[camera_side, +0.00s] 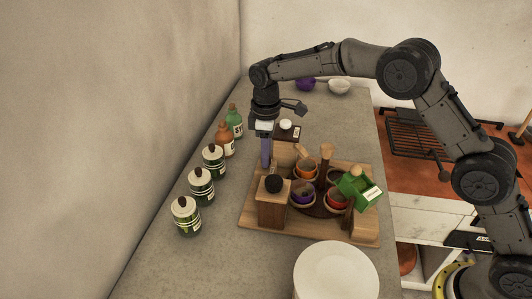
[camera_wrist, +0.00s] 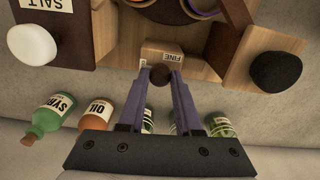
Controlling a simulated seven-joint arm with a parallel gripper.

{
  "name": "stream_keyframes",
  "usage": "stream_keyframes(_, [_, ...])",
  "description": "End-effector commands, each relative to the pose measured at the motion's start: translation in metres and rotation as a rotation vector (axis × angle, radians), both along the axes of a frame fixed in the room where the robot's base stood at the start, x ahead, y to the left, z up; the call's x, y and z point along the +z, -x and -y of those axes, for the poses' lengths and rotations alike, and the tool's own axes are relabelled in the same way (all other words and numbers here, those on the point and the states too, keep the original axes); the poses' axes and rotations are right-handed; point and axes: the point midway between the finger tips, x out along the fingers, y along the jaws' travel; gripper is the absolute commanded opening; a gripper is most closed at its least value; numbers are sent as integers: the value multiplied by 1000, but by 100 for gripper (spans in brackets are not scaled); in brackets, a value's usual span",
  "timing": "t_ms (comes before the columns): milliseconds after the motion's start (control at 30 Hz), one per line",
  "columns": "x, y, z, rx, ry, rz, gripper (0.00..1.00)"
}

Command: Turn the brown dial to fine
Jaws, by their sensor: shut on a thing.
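My gripper (camera_wrist: 168,76) is shut on a small dark brown dial (camera_wrist: 167,70), its fingertips on either side of it. A wooden block with a label reading FINE (camera_wrist: 174,57), upside down in the wrist view, lies just beyond the dial. In the side view my gripper (camera_side: 266,164) points down at the back left of the wooden spice stand (camera_side: 262,222). The dial is hidden there, and I cannot tell its pointer direction.
A box with a white knob (camera_wrist: 32,46) marked SALT and a box with a black knob (camera_wrist: 276,72) flank the dial. Bottles and jars (camera_side: 201,188) line the wall. A white plate (camera_side: 336,272) is in front. Bowls (camera_side: 339,87) stand behind.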

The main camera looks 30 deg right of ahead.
Motion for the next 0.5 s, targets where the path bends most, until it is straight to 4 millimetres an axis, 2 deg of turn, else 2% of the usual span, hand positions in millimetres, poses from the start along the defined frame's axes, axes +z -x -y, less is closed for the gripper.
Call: stream_keyframes(500, [2,0,0,-465,-1,3,0])
